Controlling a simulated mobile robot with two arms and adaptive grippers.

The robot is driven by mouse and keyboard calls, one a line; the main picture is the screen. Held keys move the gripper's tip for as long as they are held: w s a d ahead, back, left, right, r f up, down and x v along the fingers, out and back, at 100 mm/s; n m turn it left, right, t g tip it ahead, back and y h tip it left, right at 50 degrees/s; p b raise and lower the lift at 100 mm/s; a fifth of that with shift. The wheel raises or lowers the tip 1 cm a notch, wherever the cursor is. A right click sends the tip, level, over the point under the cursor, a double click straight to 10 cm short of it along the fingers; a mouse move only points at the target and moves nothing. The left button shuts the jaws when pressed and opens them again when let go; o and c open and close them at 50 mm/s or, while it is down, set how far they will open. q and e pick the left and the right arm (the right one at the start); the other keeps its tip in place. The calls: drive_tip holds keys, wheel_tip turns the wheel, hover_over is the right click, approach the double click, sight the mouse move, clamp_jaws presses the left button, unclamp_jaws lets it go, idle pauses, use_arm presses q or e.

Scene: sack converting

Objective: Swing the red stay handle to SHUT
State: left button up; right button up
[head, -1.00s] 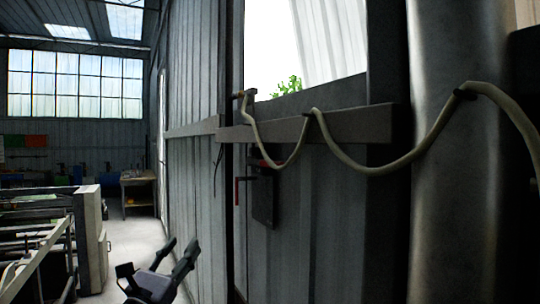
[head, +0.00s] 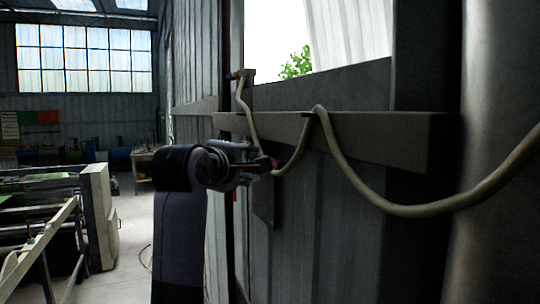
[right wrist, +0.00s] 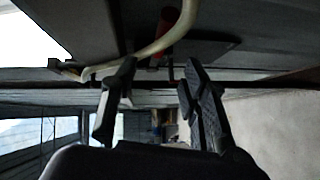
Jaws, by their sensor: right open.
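The red stay handle shows in the right wrist view (right wrist: 167,35) as a short red bar at the top, beyond my fingertips. In the head view my right arm covers most of it; only small red bits show around the gripper. Its dark mounting plate (head: 264,205) hangs on the corrugated door below the crossbar. My right gripper (head: 262,165) is at the plate, just under the crossbar. In the right wrist view its two fingers (right wrist: 158,75) are apart and empty, with the handle a little ahead between their lines. No SHUT marking is readable. My left gripper is not in view.
A grey crossbar (head: 380,140) runs over the door just above the gripper. A pale cable (head: 345,185) loops over it and hangs close to the gripper; it also crosses the right wrist view (right wrist: 160,45). Machinery (head: 100,210) stands at left, with open floor beside it.

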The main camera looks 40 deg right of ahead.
drive_tip(key=p+x, duration=0.6)
drive_tip(key=x, duration=0.7)
drive_tip(key=shift+w+d, duration=0.15)
drive_tip(key=shift+d, duration=0.15)
drive_tip(key=shift+w+d+f, duration=0.2)
drive_tip(key=shift+w+d, duration=0.05)
drive_tip(key=c, duration=1)
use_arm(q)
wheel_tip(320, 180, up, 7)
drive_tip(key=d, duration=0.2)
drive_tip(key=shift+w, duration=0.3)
use_arm(e)
clamp_jaws()
